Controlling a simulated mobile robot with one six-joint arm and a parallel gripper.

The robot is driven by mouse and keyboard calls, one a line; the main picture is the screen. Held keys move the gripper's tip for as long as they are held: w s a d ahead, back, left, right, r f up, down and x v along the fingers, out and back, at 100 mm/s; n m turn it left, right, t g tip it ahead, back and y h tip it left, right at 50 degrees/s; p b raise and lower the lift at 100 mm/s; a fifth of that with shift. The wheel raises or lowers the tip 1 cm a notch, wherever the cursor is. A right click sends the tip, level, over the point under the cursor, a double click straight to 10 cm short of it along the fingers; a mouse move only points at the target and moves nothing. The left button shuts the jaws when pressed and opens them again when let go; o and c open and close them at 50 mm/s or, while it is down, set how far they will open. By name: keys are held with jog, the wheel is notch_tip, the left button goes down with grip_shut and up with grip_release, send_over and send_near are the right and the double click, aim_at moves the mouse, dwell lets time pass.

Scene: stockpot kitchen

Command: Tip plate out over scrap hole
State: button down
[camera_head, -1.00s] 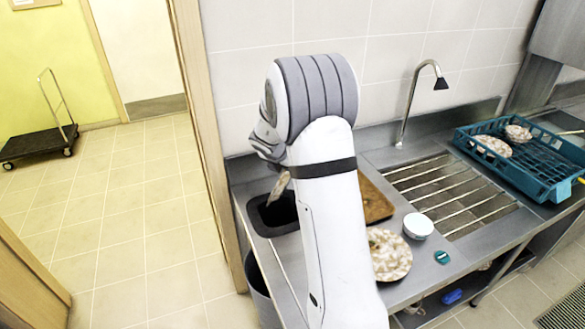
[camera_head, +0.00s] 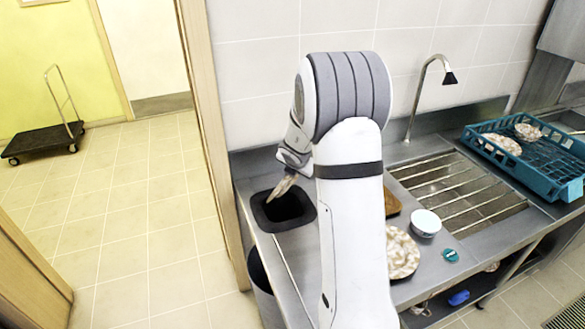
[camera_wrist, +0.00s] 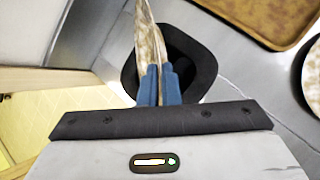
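My gripper (camera_wrist: 159,84) is shut on the rim of a patterned brown-and-cream plate (camera_wrist: 150,40), seen nearly edge-on in the wrist view. The scrap hole (camera_head: 270,218) is a dark opening with a black rim in the left end of the steel counter. In the wrist view the scrap hole (camera_wrist: 205,72) lies behind and below the plate. I cannot tell whether food is on the plate.
A second patterned plate (camera_head: 402,252), a white bowl (camera_head: 426,223) and a brown tray (camera_head: 391,202) are on the counter to the right. A blue dish rack (camera_head: 545,172) stands beyond the slatted sink (camera_head: 460,190). A door frame (camera_head: 212,150) is close on the left.

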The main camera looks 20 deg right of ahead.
jog(key=s+f+m+t+y+b, duration=0.1)
jog(key=f+t+b, duration=0.1)
jog(key=f+b, duration=0.2)
jog(key=s+d+f+m+t+y+b, duration=0.1)
jog(key=f+t+y+b, duration=0.1)
jog(key=f+b, duration=0.3)
jog(key=s+f+m+t+y+b, duration=0.1)
jog(key=f+t+y+b, duration=0.1)
jog(key=f+b, duration=0.3)
jog(key=shift+d+f+m+t+b, duration=0.1)
jog(key=shift+d+m+t+b, duration=0.4)
jog(key=shift+b, duration=1)
jog(key=shift+f+t+b, duration=0.2)
jog(key=shift+t+b, duration=0.2)
jog(key=shift+b, duration=0.1)
